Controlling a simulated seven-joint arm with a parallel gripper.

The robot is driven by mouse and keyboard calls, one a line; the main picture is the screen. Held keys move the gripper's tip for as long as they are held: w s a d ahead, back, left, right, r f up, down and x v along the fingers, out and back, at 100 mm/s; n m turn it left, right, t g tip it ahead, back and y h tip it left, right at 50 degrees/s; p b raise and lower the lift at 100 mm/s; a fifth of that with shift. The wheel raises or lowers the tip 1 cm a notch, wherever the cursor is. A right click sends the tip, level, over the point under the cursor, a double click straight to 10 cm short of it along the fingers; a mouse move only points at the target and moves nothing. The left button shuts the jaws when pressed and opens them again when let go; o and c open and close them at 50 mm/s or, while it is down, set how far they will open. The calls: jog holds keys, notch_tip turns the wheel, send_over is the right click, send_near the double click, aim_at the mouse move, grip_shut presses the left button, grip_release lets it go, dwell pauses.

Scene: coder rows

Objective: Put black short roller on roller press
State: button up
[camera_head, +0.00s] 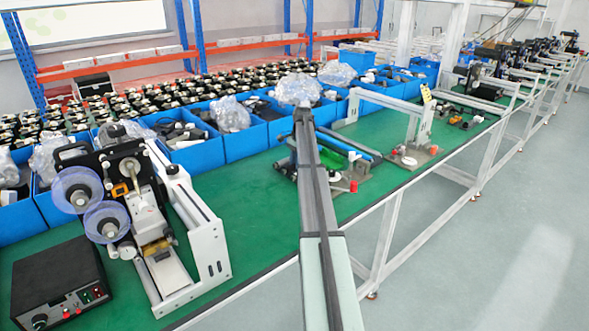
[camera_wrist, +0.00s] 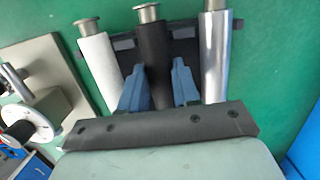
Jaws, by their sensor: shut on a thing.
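In the wrist view, the black short roller (camera_wrist: 152,45) lies between a white roller (camera_wrist: 97,58) and a shiny silver roller (camera_wrist: 214,55). All three have metal ends and rest across a dark holder (camera_wrist: 185,47). My gripper (camera_wrist: 158,75) has its two blue fingers on either side of the black roller and is shut on it. The roller's near end is hidden behind the gripper body. In the head view, my arm crosses the middle, and I cannot make out the gripper. I cannot tell for sure which device is the roller press.
A device with a beige plate (camera_wrist: 45,60) stands left of the rollers in the wrist view. In the head view, a coding machine (camera_head: 140,225) and black control box (camera_head: 60,285) stand at left. Blue crates (camera_head: 215,140) line the back. Green table (camera_head: 262,215) is clear left of my arm.

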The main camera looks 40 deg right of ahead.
grip_shut()
jog(key=shift+r, duration=0.15)
jog(key=shift+r, duration=2.1)
jog(key=shift+s+d, duration=2.35)
jog(key=shift+s, duration=0.65)
jog(key=shift+s+d, duration=2.35)
jog(key=shift+s, duration=0.65)
jog(key=shift+s+d, duration=2.35)
jog(key=shift+s, duration=0.65)
jog(key=shift+a+f, duration=0.1)
jog(key=shift+f, duration=0.05)
